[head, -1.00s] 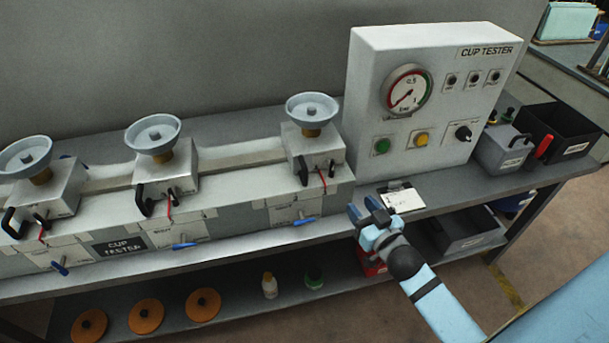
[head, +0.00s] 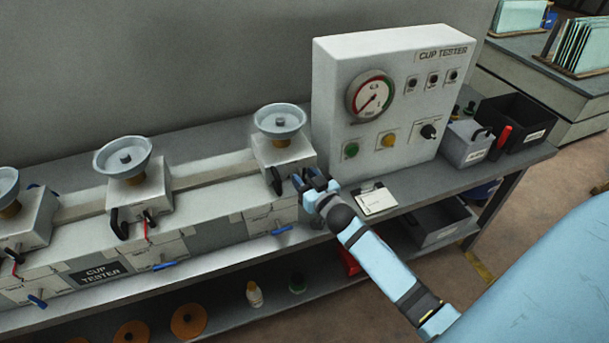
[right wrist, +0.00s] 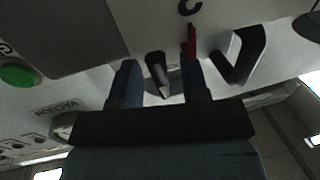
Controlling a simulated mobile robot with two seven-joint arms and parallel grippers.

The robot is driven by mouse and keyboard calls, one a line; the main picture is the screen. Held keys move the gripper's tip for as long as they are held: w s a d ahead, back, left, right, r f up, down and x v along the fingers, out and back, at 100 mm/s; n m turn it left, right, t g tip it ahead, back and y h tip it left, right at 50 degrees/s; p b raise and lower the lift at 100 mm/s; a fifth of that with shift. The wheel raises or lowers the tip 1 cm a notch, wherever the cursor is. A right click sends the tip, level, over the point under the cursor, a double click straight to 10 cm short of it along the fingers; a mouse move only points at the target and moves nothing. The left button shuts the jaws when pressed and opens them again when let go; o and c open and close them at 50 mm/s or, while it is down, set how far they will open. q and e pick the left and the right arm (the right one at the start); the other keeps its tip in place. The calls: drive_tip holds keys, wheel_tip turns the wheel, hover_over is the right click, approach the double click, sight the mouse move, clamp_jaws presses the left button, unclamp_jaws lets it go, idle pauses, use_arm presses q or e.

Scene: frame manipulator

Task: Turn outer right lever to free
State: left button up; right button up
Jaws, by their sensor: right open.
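The rightmost cup tester station (head: 284,153) is a grey block under a round cup (head: 280,120). A black handle (head: 277,181) on its front also shows in the right wrist view (right wrist: 242,52). My right gripper (head: 309,181) is open at the station's front right and hides the small lever there in the head view. In the right wrist view, a short dark lever (right wrist: 157,72) stands between the open fingers. A red strip (right wrist: 190,42) is close to one finger; I cannot tell if they touch. My left gripper is out of view.
A white control box (head: 385,95) with gauge and buttons stands close behind and right of my right gripper. A clipboard (head: 377,201) lies on the bench nearby. A blue lever (head: 282,230) sits lower on the station. Black bins (head: 515,120) stand far right.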

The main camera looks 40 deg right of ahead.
drive_tip(key=shift+w, duration=0.25)
clamp_jaws()
